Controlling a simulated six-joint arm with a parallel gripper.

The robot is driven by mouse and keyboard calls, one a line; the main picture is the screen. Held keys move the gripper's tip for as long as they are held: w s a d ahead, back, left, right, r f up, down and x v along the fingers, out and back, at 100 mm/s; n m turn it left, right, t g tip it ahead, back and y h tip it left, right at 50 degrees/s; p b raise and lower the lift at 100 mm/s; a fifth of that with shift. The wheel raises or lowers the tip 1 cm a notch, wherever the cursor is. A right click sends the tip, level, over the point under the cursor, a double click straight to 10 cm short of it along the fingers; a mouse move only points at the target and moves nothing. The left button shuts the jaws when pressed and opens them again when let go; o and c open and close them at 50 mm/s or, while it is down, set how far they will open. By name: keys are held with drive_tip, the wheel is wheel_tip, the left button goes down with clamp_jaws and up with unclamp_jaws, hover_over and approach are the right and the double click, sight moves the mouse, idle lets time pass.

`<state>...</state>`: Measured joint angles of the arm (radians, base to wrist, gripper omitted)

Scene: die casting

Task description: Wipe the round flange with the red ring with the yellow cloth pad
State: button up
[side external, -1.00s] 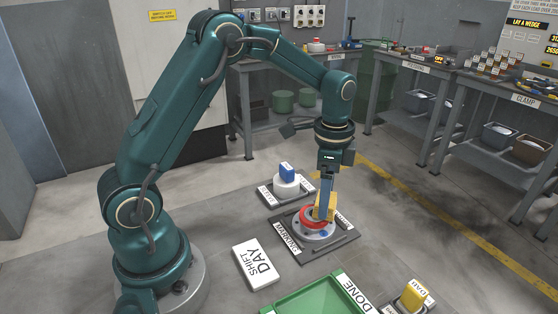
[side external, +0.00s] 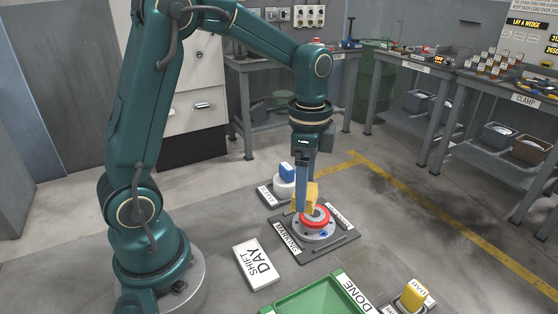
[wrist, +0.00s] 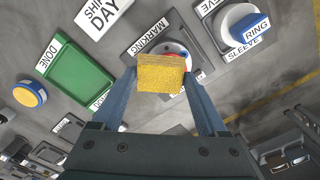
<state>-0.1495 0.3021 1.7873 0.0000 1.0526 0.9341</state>
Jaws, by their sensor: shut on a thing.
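The round flange with the red ring (side external: 315,224) sits on a dark plate (side external: 330,244) on the floor in the side view. In the wrist view it is partly hidden behind the pad, with some of its pale face (wrist: 176,48) showing. My gripper (side external: 303,206) points down at the flange's back left. It is shut on the yellow cloth pad (side external: 312,193), which also shows between the fingers in the wrist view (wrist: 158,78). The pad is at the back edge of the ring; I cannot tell whether it touches.
A white round piece with a blue block (side external: 287,171) stands just behind. A white SHIFT DAY sign (side external: 255,264) lies at left. A green DONE tray (side external: 312,296) and a yellow-topped block (side external: 415,293) are in front. The floor to the right is clear.

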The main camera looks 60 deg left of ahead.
drive_tip(key=shift+r, duration=1.95)
